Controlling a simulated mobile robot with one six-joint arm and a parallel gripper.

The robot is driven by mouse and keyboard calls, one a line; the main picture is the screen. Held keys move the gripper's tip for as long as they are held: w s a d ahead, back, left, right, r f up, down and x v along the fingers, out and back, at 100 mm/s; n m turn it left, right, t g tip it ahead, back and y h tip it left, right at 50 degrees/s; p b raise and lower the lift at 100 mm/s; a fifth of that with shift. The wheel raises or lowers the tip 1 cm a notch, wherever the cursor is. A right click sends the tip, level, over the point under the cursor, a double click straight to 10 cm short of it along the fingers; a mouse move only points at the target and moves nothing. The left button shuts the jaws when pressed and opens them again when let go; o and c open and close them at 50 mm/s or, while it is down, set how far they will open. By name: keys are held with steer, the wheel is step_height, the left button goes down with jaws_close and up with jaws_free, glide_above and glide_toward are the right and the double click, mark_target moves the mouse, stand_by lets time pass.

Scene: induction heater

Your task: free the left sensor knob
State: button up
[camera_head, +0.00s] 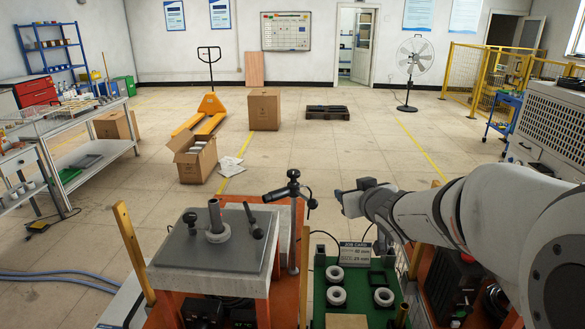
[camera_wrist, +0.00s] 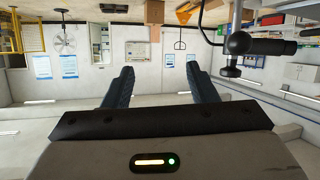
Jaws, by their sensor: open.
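My gripper (camera_head: 343,197) is at the right of the black jointed fixture in the head view, above the bench, with its fingers pointing left. In the wrist view my gripper (camera_wrist: 160,72) has its two dark fingers apart with nothing between them. The grey-topped heater (camera_head: 185,252) carries a steel post with a pale ring (camera_head: 217,233). A small black knob-like piece (camera_head: 190,218) stands left of the ring and another (camera_head: 258,232) stands right of it. I cannot tell for sure which pieces are sensor knobs. No gripper contact with either shows.

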mark_target(289, 171)
steer(key=w+a+n+y, duration=0.1)
steer(key=a+y, duration=0.2)
steer(key=w+a+n+y, duration=0.1)
steer(key=a+n+y, duration=0.1)
steer(key=a+y, duration=0.1)
steer(key=w+a+n+y, duration=0.1)
steer(key=a+y, duration=0.2)
steer(key=a, duration=0.1)
steer(key=shift+w+a+r+n, duration=0.25)
steer(key=shift+w+r+n, duration=0.05)
steer(key=shift+w+n, duration=0.1)
steer(key=p+x, duration=0.1)
steer(key=x, duration=0.6)
steer(key=shift+w+a+f, duration=0.1)
steer(key=shift+a, duration=0.15)
steer(key=shift+c, duration=0.3)
